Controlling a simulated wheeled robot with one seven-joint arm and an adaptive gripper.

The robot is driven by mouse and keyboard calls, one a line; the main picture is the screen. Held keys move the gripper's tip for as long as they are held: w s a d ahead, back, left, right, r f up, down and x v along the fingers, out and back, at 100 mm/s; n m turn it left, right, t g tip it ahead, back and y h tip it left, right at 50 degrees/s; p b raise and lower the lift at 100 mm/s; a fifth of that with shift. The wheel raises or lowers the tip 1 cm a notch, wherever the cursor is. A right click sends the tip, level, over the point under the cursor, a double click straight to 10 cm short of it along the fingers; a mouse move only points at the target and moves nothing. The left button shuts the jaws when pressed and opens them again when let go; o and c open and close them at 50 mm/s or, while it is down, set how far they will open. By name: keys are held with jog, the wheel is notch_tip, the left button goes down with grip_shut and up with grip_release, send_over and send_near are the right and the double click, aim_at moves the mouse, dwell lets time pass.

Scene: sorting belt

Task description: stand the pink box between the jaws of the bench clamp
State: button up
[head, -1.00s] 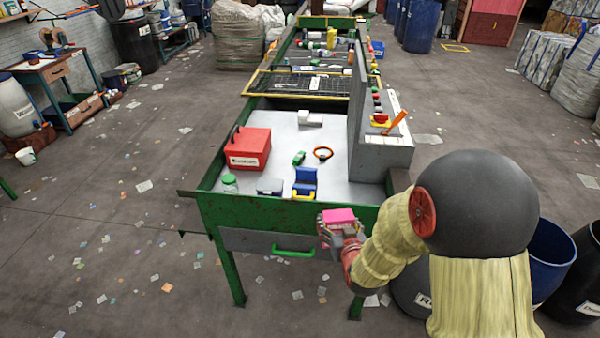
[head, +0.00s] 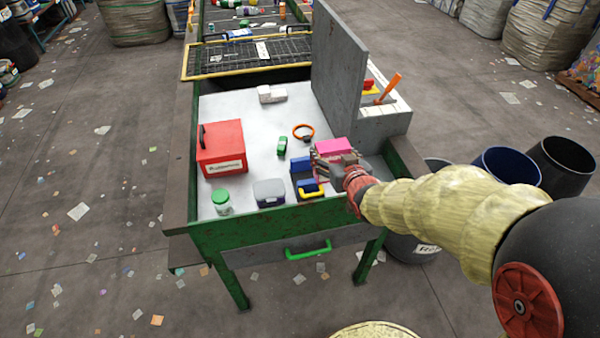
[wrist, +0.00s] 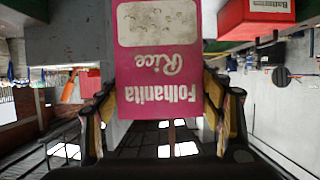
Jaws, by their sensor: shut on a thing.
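The pink box (head: 332,147) is held in my gripper (head: 338,162) above the front right of the metal work surface. In the wrist view the pink box (wrist: 165,85) fills the middle, with a white panel and upside-down lettering, and the fingers of my gripper (wrist: 165,110) press on its two sides. The bench clamp (head: 303,172), with blue jaws and a yellow handle, sits on the surface just left of the gripper. The box is beside the clamp in the head view; its height above the surface is hard to judge. The clamp is not recognisable in the wrist view.
A red box (head: 221,150), a grey container (head: 269,193) and a green-lidded jar (head: 221,202) stand left of the clamp. A small green item (head: 282,146) and an orange ring (head: 303,132) lie behind it. A tall grey panel (head: 338,75) rises behind the gripper.

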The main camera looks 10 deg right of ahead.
jog(key=shift+a+f, duration=0.15)
jog(key=shift+f, duration=0.3)
jog(key=shift+w+f, duration=0.2)
jog(key=w+a+f+b, duration=0.1)
jog(key=w+f, duration=0.3)
jog(key=w+a+f+b, duration=0.1)
jog(key=w+f+b, duration=0.1)
jog(key=w+f, duration=0.2)
jog(key=w+a+f+b, duration=0.1)
jog(key=w+f, duration=0.3)
jog(key=shift+w+a+f+b, duration=0.2)
jog(key=shift+w+a+b, duration=0.05)
jog(key=shift+a+b, duration=0.1)
jog(key=shift+f, duration=0.1)
